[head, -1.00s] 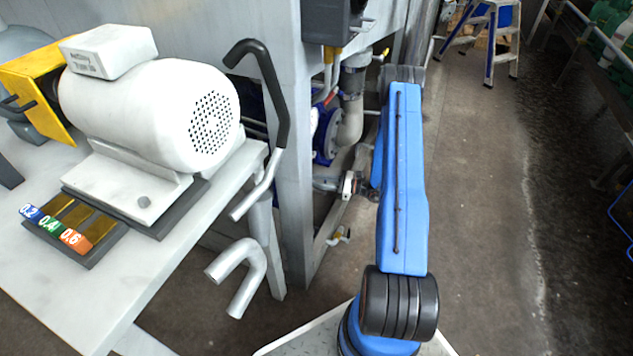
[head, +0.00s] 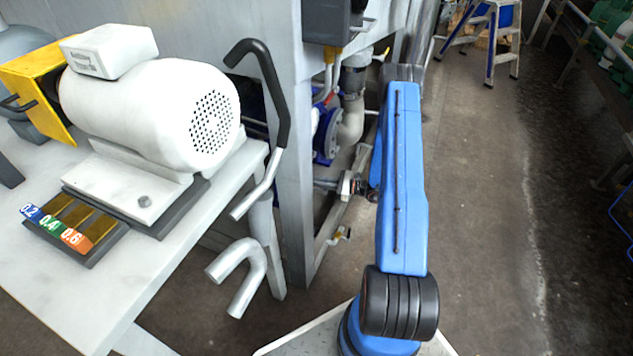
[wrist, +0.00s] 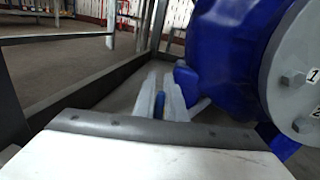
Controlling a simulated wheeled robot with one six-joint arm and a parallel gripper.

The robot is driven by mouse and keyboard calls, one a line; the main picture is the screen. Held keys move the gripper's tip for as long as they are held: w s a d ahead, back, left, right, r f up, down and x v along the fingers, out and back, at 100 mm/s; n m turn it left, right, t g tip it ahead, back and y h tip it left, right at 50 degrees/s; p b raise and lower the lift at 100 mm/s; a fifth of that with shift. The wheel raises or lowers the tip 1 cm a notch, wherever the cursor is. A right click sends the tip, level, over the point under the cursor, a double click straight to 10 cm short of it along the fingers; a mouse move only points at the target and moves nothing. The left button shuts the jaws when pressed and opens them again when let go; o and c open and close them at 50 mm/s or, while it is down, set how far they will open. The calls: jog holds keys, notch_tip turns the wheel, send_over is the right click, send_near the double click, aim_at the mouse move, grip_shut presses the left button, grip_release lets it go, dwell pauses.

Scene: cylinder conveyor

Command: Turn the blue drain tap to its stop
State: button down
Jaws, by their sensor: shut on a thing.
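The blue drain tap shows only as a small blue piece (wrist: 159,104) between the fingers in the wrist view. My gripper (wrist: 168,100) is shut on it, one pale finger on each side. The rest of the tap is hidden by the fingers and the wrist housing. In the head view my gripper (head: 347,186) is small and reaches left from my blue arm, low beside the pipework under the machine. The tap cannot be made out there.
A large blue pump body (wrist: 225,60) with a grey numbered flange (wrist: 295,75) stands close right of the fingers. In the head view, a grey frame post (head: 300,190) and a grey pipe elbow (head: 351,122) are near my gripper. Open floor lies right of my arm.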

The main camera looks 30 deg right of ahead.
jog(key=shift+s+a+f+n+h, duration=0.35)
jog(key=shift+s+a+f+n, duration=0.2)
jog(key=shift+n, duration=0.9)
jog(key=shift+s+a+f+n+h, duration=0.3)
jog(key=shift+s+a+f+n, duration=0.25)
jog(key=shift+n, duration=0.95)
jog(key=shift+s+a+f+n+h, duration=0.35)
jog(key=shift+a+f+n, duration=0.25)
jog(key=shift+n, duration=0.85)
jog(key=shift+a, duration=0.1)
jog(key=c, duration=1.8)
grip_release()
jog(key=shift+r, duration=0.1)
jog(key=v, duration=1.7)
jog(key=shift+s+d, duration=0.15)
jog(key=shift+d, duration=0.05)
